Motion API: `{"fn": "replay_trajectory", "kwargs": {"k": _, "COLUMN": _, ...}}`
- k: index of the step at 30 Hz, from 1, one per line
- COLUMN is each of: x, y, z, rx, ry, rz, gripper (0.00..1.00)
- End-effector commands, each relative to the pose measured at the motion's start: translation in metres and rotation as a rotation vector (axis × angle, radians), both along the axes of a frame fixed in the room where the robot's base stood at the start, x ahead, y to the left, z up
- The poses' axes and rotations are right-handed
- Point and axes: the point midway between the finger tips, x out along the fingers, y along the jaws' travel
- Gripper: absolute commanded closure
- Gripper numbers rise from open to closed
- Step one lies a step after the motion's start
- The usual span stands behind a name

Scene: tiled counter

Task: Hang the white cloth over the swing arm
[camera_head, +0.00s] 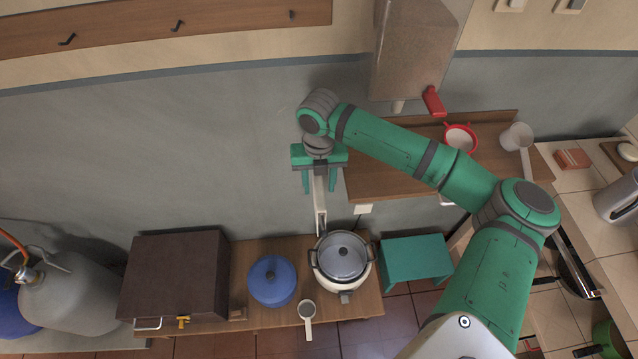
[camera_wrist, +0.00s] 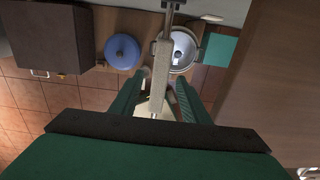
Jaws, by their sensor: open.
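My gripper (camera_head: 320,187) is open near the wall, with its fingers pointing down. In the wrist view its two fingers (camera_wrist: 161,84) stand apart on either side of a pale, narrow strip that looks like the white cloth (camera_wrist: 158,78). The cloth also shows between the fingers in the head view (camera_head: 319,192). A thin grey bar, apparently the swing arm (camera_wrist: 171,12), runs from the top of the wrist view to the cloth. The cloth appears to lie over or along this bar. The fingers hide part of it, and I cannot tell whether they touch it.
Below stand a pot with a grey lid (camera_head: 342,257) and a blue lidded pot (camera_head: 272,281) on a low wooden bench (camera_head: 361,305). A dark brown box (camera_head: 175,277) is left, a teal stool (camera_head: 416,262) right. A wooden shelf (camera_head: 375,180) with a red-rimmed strainer (camera_head: 460,138) is close right.

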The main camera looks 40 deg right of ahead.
Motion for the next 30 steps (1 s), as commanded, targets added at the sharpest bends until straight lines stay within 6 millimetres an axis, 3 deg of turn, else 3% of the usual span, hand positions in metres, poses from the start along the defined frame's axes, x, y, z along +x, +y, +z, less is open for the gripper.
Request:
{"fn": "replay_trajectory", "kwargs": {"k": 18, "x": 0.000, "y": 0.000, "z": 0.095, "rx": -0.001, "ry": -0.001, "rz": 0.000, "gripper": 0.58}}
{"fn": "replay_trajectory", "kwargs": {"k": 30, "x": 0.002, "y": 0.003, "z": 0.105, "rx": 0.004, "ry": -0.005, "rz": 0.000, "gripper": 0.58}}
